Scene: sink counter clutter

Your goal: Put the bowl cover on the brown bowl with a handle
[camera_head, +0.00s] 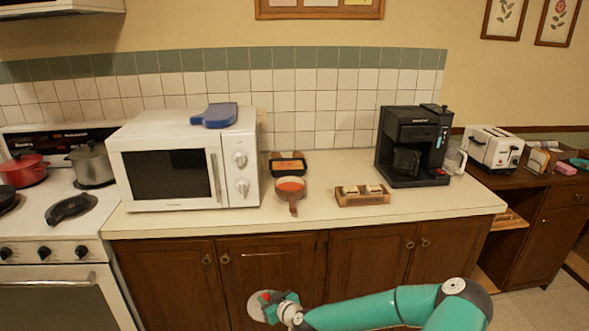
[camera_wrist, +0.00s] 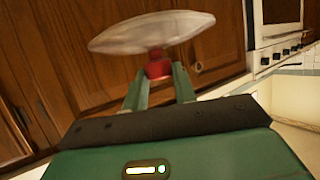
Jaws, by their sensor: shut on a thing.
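The brown bowl with a handle (camera_head: 290,187) stands on the counter to the right of the microwave, its handle pointing toward the front edge. Its inside looks orange-red. My gripper (camera_head: 283,299) is below the counter top, in front of the lower cabinet doors. It is shut on the red knob of the bowl cover (camera_head: 259,307), a pale, clear round lid. In the wrist view the cover (camera_wrist: 150,32) is beyond the fingertips (camera_wrist: 159,80), near the wooden cabinet doors. The cover is apart from the bowl.
The counter (camera_head: 330,218) has a white microwave (camera_head: 170,162) on the left with a blue board (camera_head: 215,116) on top. A black dish (camera_head: 288,164) is behind the bowl. A wooden tray (camera_head: 362,198) and a black coffee maker (camera_head: 414,146) stand to the right.

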